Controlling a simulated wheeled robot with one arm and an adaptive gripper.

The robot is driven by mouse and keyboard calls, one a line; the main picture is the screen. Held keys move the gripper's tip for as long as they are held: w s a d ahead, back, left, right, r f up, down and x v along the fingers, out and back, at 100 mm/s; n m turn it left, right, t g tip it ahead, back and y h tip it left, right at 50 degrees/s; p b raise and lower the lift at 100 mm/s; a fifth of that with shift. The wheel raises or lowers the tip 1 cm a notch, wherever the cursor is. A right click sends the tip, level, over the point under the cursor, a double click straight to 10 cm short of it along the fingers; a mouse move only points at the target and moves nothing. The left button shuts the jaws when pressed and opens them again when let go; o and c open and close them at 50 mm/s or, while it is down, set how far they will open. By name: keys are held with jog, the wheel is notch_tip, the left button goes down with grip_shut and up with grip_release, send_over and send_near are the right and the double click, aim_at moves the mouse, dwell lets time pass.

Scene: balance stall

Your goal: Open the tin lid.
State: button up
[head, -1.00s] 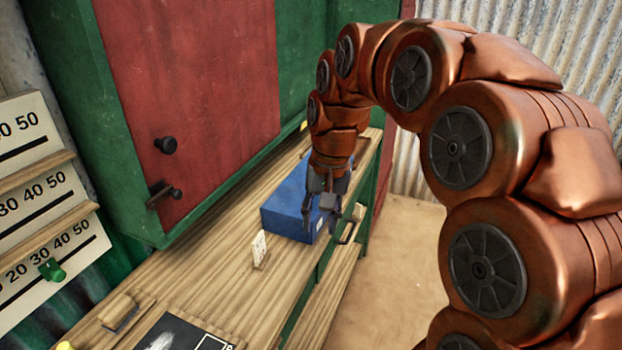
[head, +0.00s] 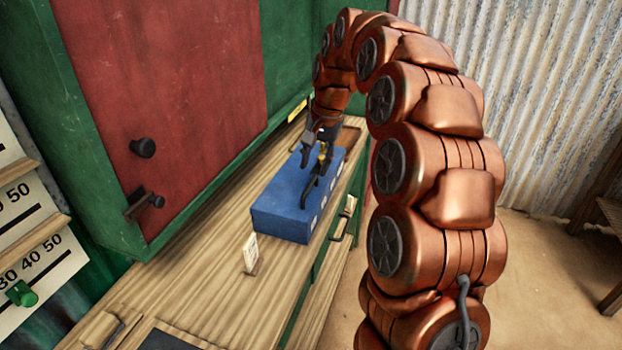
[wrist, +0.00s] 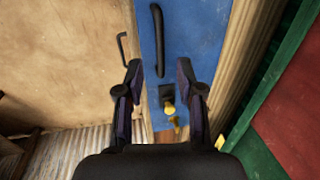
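The tin is a long blue box (head: 285,218) on the wooden counter in the head view, its lid looking closed. Its blue top (wrist: 181,42) also fills the middle of the wrist view, with a black bar handle (wrist: 157,40) along it. A yellow knob-like piece (wrist: 168,107) with a dark mount sits near one end of the top. My gripper (wrist: 159,72) is open, its two fingers spread either side of the blue top with nothing between the tips. In the head view my gripper (head: 317,165) is over the far part of the tin; contact cannot be told.
A green and red cabinet (head: 190,90) stands along the left of the counter (head: 190,265). A small white card (head: 250,252) stands in front of the tin. Drawer handles (head: 343,232) show on the counter's right side. Open floor (head: 530,260) lies to the right.

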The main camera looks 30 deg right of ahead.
aim_at(310, 186)
jog(key=shift+w+a+f+p, duration=0.15)
jog(key=shift+f+p, duration=0.05)
jog(key=shift+f, duration=0.75)
jog(key=shift+w+a+f+p, duration=0.1)
jog(key=shift+f+p, duration=0.05)
jog(key=shift+f, duration=0.8)
jog(key=shift+w+a+f+p, duration=0.15)
jog(key=shift+f+p, duration=0.05)
jog(key=shift+f, duration=0.75)
grip_shut()
